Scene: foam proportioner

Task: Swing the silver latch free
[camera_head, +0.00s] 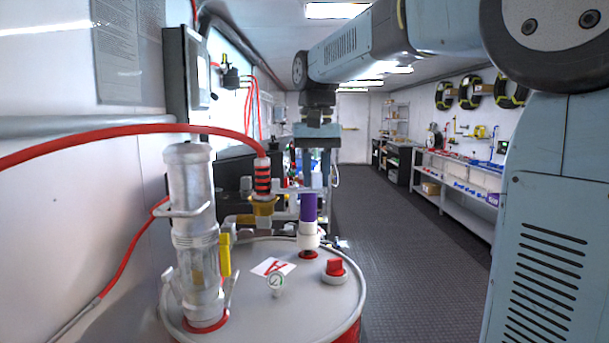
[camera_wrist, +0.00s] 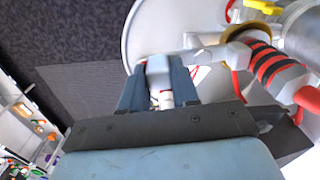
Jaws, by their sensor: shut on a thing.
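A silver-grey latch piece (camera_wrist: 158,72) sits between the two blue fingers of my gripper (camera_wrist: 157,85) in the wrist view. My gripper is shut on it. A grey bar runs from there to the right, toward the brass fitting (camera_wrist: 252,33) below the red-and-black banded coupling (camera_wrist: 274,66). In the head view, my gripper (camera_head: 307,175) points down above the drum, just over the purple cylinder (camera_head: 308,208). The latch is small there and largely hidden by the fingers. The brass fitting (camera_head: 264,207) and the banded coupling (camera_head: 262,177) stand to its left.
A red hose (camera_head: 130,130) arches from the left to the coupling. A clear-grey upright cylinder (camera_head: 194,240) with a yellow lever (camera_head: 225,255) stands on the drum lid (camera_head: 235,260). A red knob (camera_head: 334,268) and a gauge (camera_head: 276,282) are also there. Open floor (camera_head: 420,240) lies right.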

